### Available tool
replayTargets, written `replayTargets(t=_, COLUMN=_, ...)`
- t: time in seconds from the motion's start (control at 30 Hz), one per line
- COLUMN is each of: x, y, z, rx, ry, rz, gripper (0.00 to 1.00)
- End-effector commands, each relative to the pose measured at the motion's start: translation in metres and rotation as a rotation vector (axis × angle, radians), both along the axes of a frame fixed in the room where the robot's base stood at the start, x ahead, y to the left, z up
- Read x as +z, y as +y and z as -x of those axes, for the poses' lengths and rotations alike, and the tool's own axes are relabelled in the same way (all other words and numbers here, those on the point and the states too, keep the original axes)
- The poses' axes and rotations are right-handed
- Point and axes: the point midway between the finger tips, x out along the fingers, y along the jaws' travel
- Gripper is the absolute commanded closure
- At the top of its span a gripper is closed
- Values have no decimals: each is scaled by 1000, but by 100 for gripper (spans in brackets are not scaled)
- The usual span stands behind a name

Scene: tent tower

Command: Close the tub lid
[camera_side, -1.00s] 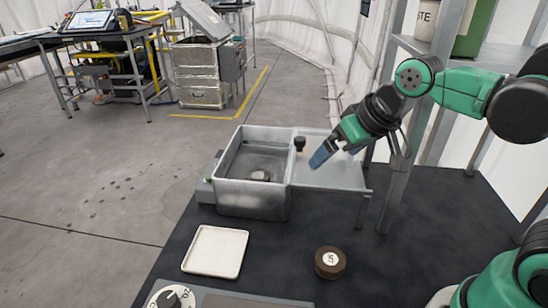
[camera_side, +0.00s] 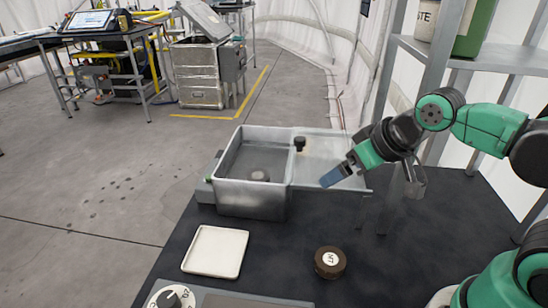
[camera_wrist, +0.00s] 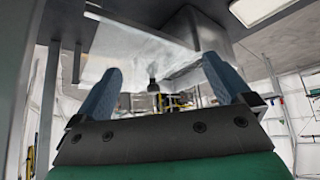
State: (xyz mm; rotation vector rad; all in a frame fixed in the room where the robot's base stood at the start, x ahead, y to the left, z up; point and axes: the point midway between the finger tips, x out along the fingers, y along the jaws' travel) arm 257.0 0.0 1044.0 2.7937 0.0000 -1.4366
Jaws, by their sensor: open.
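The metal tub (camera_side: 252,198) stands on the dark table with its top open.
A white tray (camera_side: 215,251) lies in front of the tub. A dark round puck (camera_side: 330,262) with a white label is to its right. A dial device (camera_side: 170,298) is at the front edge. A metal shelf post (camera_side: 412,130) rises close to my arm.

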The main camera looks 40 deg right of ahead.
Motion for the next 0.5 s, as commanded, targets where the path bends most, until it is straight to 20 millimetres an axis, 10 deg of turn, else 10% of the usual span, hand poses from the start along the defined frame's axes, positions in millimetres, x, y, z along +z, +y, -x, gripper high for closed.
replayTargets(t=0.33, x=25, y=-13, z=-9, rx=-396, ry=-12, rz=-182, gripper=100)
replayTargets(t=0.5, x=45, y=-23, z=-15, rx=-714, ry=-53, rz=-335, gripper=100)
